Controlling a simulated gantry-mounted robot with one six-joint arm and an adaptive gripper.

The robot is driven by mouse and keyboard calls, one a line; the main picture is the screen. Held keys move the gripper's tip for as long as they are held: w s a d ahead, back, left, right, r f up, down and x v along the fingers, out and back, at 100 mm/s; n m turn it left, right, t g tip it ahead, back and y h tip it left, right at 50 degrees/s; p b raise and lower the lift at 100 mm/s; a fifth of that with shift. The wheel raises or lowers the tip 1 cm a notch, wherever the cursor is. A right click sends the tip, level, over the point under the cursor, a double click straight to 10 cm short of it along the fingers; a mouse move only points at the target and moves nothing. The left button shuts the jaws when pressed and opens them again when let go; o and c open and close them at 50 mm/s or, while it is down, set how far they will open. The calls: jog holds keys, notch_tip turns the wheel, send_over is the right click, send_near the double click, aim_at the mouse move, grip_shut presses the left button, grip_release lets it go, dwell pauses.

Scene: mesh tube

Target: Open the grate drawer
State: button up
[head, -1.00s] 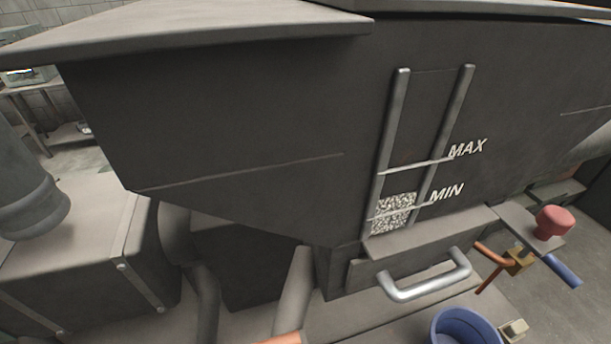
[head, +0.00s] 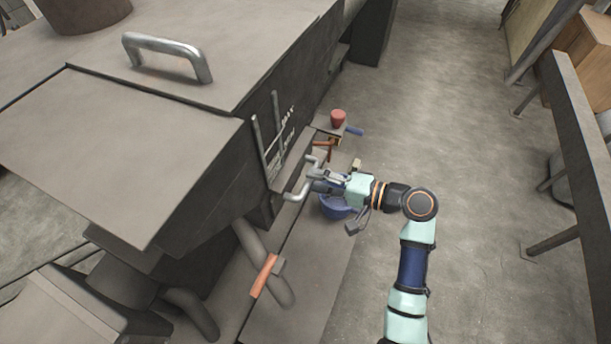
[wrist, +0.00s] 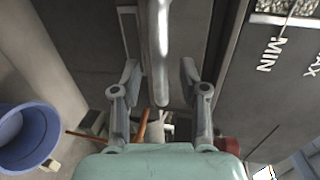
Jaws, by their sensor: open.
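The grate drawer's silver U-shaped handle (head: 294,197) sticks out low on the dark hopper's side in the head view. My gripper (head: 316,180) is at the handle, partly covering its middle. In the wrist view the handle's bar (wrist: 158,45) runs from the top edge to between the tips of my open gripper (wrist: 160,75). One finger is on each side, with visible gaps, so I see no grip. The drawer front is mostly hidden by the handle and arm, and I cannot tell whether it is shut.
A blue bucket (head: 335,208) stands below my gripper. A red knob (head: 338,118), a blue lever (head: 355,131) and orange handles (head: 324,146) are just beyond.

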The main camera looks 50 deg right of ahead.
jog(key=shift+x, duration=1.35)
grip_shut()
